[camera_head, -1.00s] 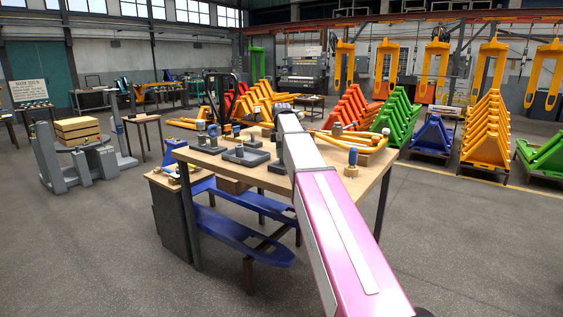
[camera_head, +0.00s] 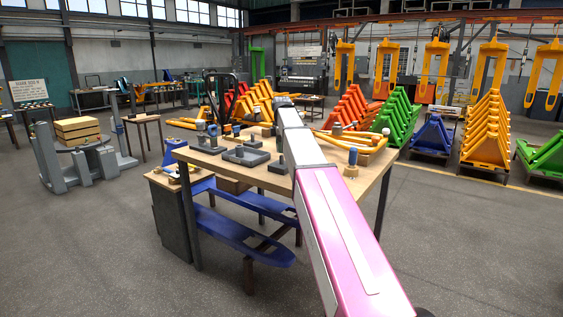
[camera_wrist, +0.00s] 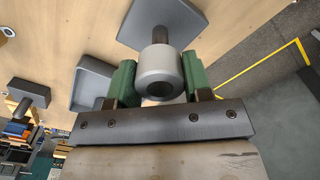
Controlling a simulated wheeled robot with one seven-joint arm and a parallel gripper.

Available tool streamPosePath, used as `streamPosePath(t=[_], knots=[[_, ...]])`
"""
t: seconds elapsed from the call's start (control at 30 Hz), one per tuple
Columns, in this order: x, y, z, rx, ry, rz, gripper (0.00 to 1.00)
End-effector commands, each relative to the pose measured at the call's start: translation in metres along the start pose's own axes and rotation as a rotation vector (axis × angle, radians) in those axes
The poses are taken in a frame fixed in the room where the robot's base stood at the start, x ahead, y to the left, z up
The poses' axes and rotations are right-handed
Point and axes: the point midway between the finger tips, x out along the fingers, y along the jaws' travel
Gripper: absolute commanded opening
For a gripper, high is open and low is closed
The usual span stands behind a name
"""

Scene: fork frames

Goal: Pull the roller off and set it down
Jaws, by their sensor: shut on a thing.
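In the wrist view the roller (camera_wrist: 160,75), a light grey cylinder with a dark round opening facing the camera, sits between the two green fingers of my gripper (camera_wrist: 155,84). The fingers are shut on its sides. Directly behind it a dark peg (camera_wrist: 159,36) rises from a grey base plate (camera_wrist: 181,17). The peg lines up with the roller; I cannot tell whether its end is still inside. In the head view my arm hides the roller, and the fingertips do not show clearly.
A shallow grey tray (camera_wrist: 80,92) lies left of the roller in the wrist view; it also shows on the wooden table (camera_head: 330,185). Another dark peg on a base (camera_wrist: 31,92) stands further left. Blue-topped tools and yellow parts crowd the tabletop.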

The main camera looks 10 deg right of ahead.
Motion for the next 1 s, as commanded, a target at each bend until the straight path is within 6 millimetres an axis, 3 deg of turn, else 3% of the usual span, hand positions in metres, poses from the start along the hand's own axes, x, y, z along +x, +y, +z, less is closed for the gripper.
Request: streamPosePath(t=[0.47,1.0], knots=[[-0.004,0.0,0.0,0.0,0.0,0.0,0.03],[-0.031,0.0,0.0,0.0,0.0,0.0,0.03]])
